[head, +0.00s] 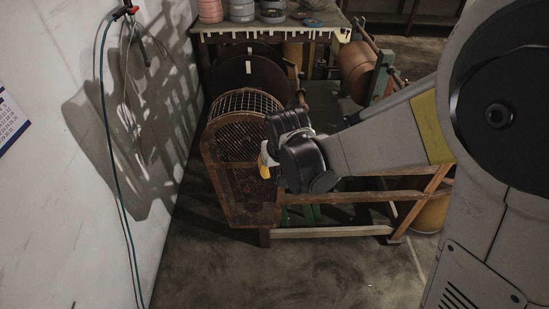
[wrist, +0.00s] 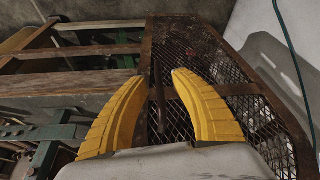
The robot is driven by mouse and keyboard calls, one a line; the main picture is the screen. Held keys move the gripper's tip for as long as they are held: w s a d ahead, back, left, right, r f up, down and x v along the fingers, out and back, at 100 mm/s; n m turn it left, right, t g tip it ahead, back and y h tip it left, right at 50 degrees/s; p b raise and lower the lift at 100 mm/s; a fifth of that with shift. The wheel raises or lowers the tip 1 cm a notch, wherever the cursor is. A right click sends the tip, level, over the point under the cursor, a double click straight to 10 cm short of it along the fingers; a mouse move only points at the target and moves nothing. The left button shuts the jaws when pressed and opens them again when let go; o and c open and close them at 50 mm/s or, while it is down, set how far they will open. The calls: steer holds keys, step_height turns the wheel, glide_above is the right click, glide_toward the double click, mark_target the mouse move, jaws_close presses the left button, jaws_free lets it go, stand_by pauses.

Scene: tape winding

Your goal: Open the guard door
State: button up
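The guard door (head: 231,178) is a rusty framed mesh panel with a rounded top, on the near face of the winding machine. It stands upright, and no gap shows along its visible edges. In the wrist view its mesh (wrist: 205,60) and rusty frame fill the middle and right. A thin dark upright bar (wrist: 158,82), apparently the door's handle, shows between my fingertips. My gripper (head: 266,164) is in front of the door's right side. In the wrist view my gripper (wrist: 158,76) has its yellow fingers apart, one each side of the bar. I cannot tell whether they touch it.
A white wall with hanging hoses (head: 112,130) is on the left. The machine's wooden frame rail (head: 330,232) runs right of the door. A table (head: 240,33) with tape rolls stands behind. The concrete floor (head: 290,275) in front is clear.

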jaws_close()
